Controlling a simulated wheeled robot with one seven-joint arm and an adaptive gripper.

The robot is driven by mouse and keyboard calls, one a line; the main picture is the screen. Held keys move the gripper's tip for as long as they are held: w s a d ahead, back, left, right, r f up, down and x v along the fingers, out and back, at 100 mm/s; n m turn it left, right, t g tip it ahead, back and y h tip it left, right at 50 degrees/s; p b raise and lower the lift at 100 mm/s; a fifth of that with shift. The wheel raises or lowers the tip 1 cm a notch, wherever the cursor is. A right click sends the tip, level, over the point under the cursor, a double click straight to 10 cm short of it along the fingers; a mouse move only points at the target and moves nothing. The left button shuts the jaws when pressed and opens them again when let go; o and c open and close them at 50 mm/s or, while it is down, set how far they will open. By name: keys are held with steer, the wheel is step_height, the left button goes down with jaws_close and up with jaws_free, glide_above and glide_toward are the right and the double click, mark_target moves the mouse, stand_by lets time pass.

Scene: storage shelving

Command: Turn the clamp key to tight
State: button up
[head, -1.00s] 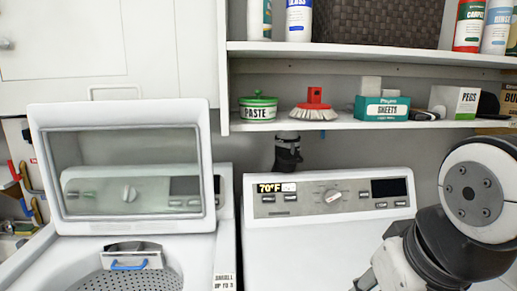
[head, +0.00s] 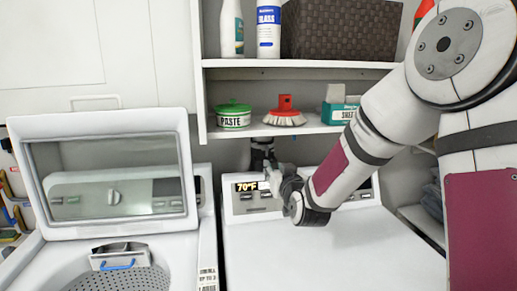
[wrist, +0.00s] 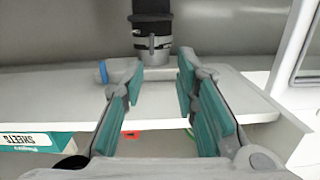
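A black duct (head: 262,153) stands behind the right-hand machine, below the shelf. In the wrist view, where the scene appears upside down, a metal clamp band (wrist: 153,43) circles the duct (wrist: 152,12). A small piece stands out on the band's front; I cannot tell for sure whether it is the key or which way it is turned. My gripper (wrist: 160,85) is open, with its teal-padded fingers apart and nothing between them. The clamp lies beyond the fingertips, roughly in line with the gap. In the head view my gripper (head: 275,176) is in front of the duct and partly hides the control panel.
The shelf (head: 215,132) above holds a green paste tin (head: 233,117), a red brush (head: 284,112) and a teal sheets box (head: 337,111). The washer's raised lid (head: 105,122) is at the left. A grey, blue-ended thing (wrist: 104,72) beside one finger is unclear. The right-hand machine's top is clear.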

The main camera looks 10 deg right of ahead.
mark_target(267, 150)
steer(key=shift+m+t+h, duration=0.3)
steer(key=shift+m+t, duration=0.1)
steer(key=shift+t, duration=0.1)
steer(key=w, duration=0.9)
steer(key=w+d, duration=0.1)
steer(key=w, duration=0.4)
steer(key=shift+w+r, duration=0.1)
steer(key=shift+w, duration=0.2)
jaws_close()
